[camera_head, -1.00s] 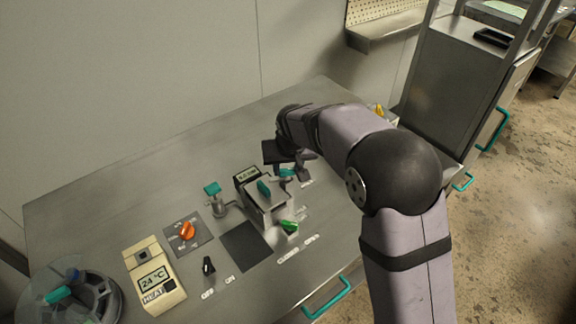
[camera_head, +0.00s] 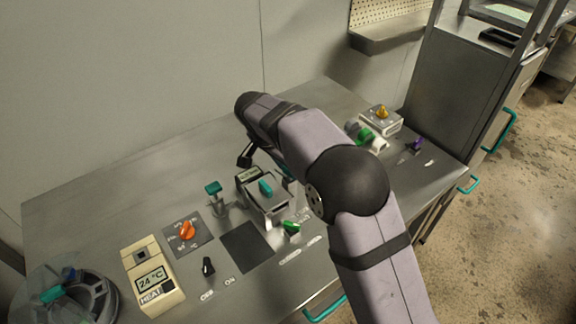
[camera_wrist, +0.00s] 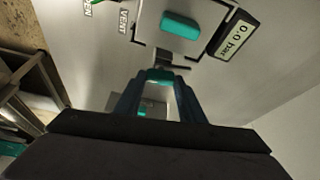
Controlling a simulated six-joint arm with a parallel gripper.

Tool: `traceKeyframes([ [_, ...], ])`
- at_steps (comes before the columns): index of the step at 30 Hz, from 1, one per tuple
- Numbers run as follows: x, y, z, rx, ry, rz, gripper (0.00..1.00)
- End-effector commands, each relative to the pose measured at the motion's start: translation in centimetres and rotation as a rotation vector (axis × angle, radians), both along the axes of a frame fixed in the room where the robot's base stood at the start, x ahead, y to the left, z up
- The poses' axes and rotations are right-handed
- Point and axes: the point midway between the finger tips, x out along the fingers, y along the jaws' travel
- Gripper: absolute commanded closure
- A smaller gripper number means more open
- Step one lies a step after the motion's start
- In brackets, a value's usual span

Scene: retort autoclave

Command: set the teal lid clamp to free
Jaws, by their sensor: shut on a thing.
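A teal-tipped lid clamp (camera_wrist: 160,75) sits beside the small steel chamber, whose lid (camera_head: 263,197) carries a teal grip (camera_wrist: 180,25). In the wrist view, the two dark fingers of my gripper (camera_wrist: 160,79) close on the clamp's teal tip, near a dark bracket at the chamber edge. In the head view my arm hides most of the gripper and this clamp. A second teal-topped fitting (camera_head: 213,188) stands upright left of the chamber. The clamp's free or locked marking is not readable.
A pressure display (camera_wrist: 235,35) reads 0.0 bar beside the chamber. An orange dial (camera_head: 187,231), a black switch (camera_head: 208,266), a green valve handle (camera_head: 291,227) and a 24 °C heater box (camera_head: 153,280) stand nearby. A yellow-knobbed box (camera_head: 382,117) is at right.

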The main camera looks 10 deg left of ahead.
Motion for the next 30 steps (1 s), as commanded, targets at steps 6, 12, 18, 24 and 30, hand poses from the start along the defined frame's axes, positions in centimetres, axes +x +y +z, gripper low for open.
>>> traceKeyframes([
  [6,0.08,0.14,0.1,0.001,0.0,-0.114,0.86],
  [12,0.09,0.16,0.07,0.002,-0.001,-0.167,0.86],
  [18,0.09,0.17,0.03,0.003,-0.001,-0.183,0.86],
  [24,0.09,0.16,0.02,0.003,0.0,-0.183,0.86],
  [30,0.08,0.15,0.02,0.003,0.0,-0.182,0.45],
])
